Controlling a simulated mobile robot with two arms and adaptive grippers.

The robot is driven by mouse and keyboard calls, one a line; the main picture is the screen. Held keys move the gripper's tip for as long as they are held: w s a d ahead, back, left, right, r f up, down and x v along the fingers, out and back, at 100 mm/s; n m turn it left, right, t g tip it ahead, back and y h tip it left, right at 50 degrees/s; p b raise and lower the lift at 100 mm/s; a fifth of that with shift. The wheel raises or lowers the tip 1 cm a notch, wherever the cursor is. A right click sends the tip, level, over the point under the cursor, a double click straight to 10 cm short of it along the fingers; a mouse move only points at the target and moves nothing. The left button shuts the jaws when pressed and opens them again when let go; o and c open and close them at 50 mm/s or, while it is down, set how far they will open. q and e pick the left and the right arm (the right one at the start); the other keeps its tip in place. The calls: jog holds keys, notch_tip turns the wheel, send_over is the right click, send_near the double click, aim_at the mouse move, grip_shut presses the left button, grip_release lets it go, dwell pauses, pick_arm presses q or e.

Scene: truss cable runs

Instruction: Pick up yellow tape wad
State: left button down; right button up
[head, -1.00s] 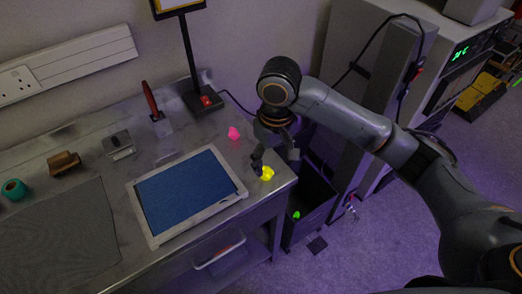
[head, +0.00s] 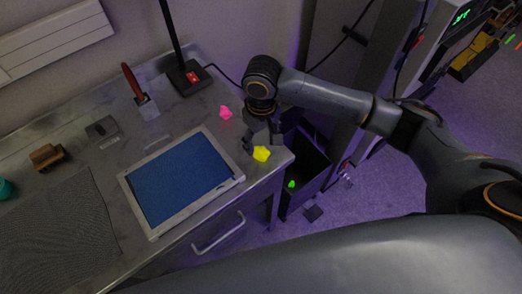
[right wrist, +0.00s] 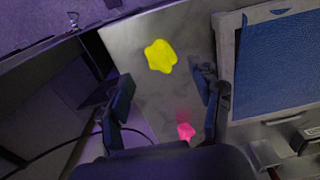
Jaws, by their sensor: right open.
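The yellow tape wad (head: 261,154) lies on the metal bench near its right front corner. In the right wrist view the yellow wad (right wrist: 160,56) shows beyond my fingertips, roughly between their lines. My right gripper (head: 262,146) is open and empty, just above and behind the wad in the head view. I cannot tell how high the fingertips are above the bench. My left gripper is not in view.
A pink wad (head: 226,113) lies behind the yellow one. A framed blue screen panel (head: 232,180) lies just left of my gripper. A dark bin (head: 318,160) with a green wad (head: 291,184) stands off the bench's right end. A lamp base (head: 190,78) stands at the back.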

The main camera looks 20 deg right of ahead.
aim_at(262, 150)
jog(key=f, duration=0.1)
jog(key=f+p, duration=0.1)
jog(key=f, duration=0.1)
jog(key=shift+s+f, duration=0.3)
jog(key=shift+s, duration=0.05)
jog(key=shift+w+f, duration=0.1)
jog(key=shift+f, duration=0.45)
jog(key=c, duration=0.9)
